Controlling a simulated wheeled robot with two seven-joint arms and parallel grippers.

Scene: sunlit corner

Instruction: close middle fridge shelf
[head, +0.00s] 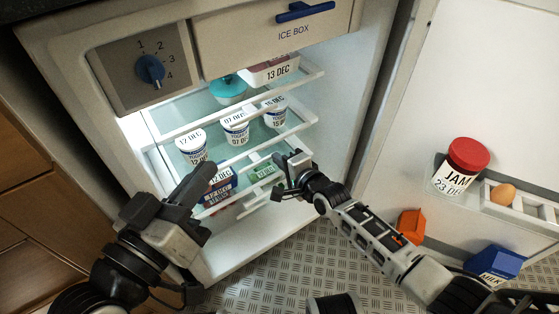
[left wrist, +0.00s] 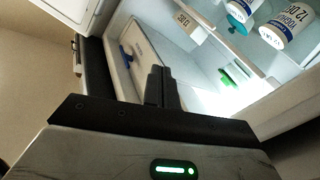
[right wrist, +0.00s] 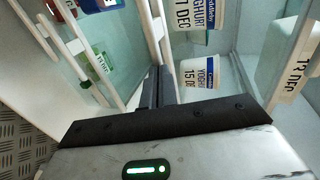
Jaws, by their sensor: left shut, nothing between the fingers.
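The fridge (head: 348,100) stands open. Its middle shelf has a white front rail (head: 262,143) and carries yoghurt cups (head: 191,144). These cups also show in the right wrist view (right wrist: 203,78). My left gripper (head: 205,182) is shut and empty at the left front of the shelves, near the lower shelf's blue tub (head: 221,181). My right gripper (head: 288,162) is in front of the shelves on the right, below the middle rail. In the right wrist view its fingers (right wrist: 157,88) look shut, in front of a white rail. I cannot tell whether they touch it.
The upper shelf holds a teal bowl (head: 228,90) and a 13 DEC tub (head: 270,72). A green package (head: 265,171) lies low in the fridge. The open door (head: 455,90) on the right holds a jam jar (head: 460,166), an egg (head: 502,194) and a blue milk carton (head: 494,262).

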